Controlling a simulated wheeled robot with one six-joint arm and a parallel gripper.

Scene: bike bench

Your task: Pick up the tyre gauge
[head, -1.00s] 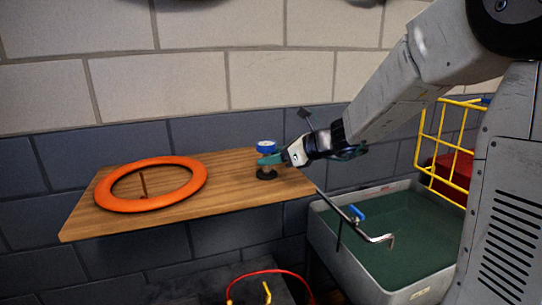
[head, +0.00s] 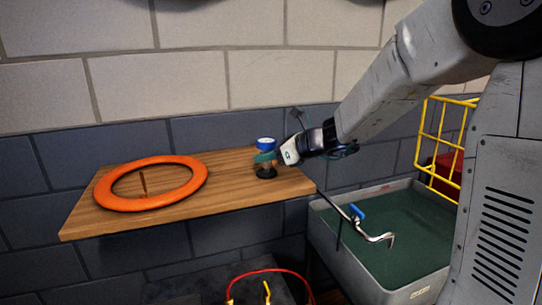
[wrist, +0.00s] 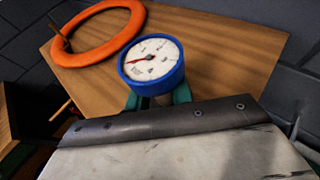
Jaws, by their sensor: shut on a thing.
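The tyre gauge (head: 266,143) has a blue rim and stands upright over the right part of the wooden shelf. In the wrist view its round white dial (wrist: 152,60) with a red needle faces the camera. My gripper (head: 266,157) comes in from the right, its teal fingers shut on the gauge just below the dial. In the wrist view a finger shows on each side under the dial, and the gauge's lower part is hidden. A black round base (head: 266,173) shows below the fingers on the shelf; I cannot tell whether the gauge still touches it.
The wooden shelf (head: 230,185) is fixed to a block wall. An orange ring (head: 190,190) lies on its left, around a small brown upright piece. A grey tub (head: 400,283) with a green inside stands at lower right, below a yellow wire basket (head: 443,140). A bent metal rod with a blue part crosses the tub.

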